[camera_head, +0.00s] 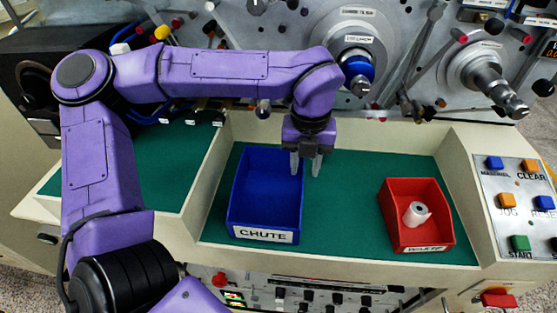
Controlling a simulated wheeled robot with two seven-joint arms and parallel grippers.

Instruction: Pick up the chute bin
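The chute bin is a blue open box (250,205) with a white label reading CHUTE on its front. It stands upright on the green surface and looks empty. My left gripper (306,166) points down over the bin's right wall, near its back corner. Its two fingers are apart with nothing held between them: one shows over the bin's inside, the other just right of the wall. I cannot tell how far the fingertips are above or below the rim. My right gripper is not in view.
A red bin (430,241) holding a white roll (416,213) stands to the right on the green surface (345,215), with clear room between the bins. A button panel (515,205) lies at the far right. The spindle machine (395,60) rises behind.

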